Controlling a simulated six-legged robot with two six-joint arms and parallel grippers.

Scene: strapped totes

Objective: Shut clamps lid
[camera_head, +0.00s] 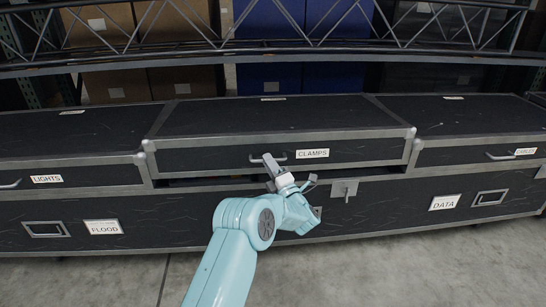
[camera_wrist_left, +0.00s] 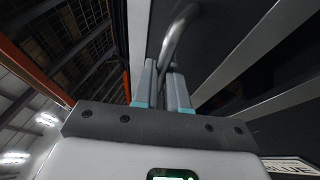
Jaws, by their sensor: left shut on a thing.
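The CLAMPS lid (camera_head: 280,115) is a black panel with grey metal edges and a white label on its front face. It sits higher at the front than the lids beside it, and a narrow dark gap with a little red shows under its front edge. My left gripper (camera_head: 274,168) is at the lid's front, left of the CLAMPS label, shut on the lid's bar handle (camera_head: 284,157). In the left wrist view the curved metal handle (camera_wrist_left: 181,32) runs down between the two fingers (camera_wrist_left: 162,88). The right gripper is not in view.
The LIGHTS lid (camera_head: 65,130) is on the left and the CABLES lid (camera_head: 465,115) on the right. A metal latch (camera_head: 345,188) is on the case front below the lid. A truss (camera_head: 300,55) crosses behind, before shelved boxes. Concrete floor (camera_head: 400,270) is clear in front.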

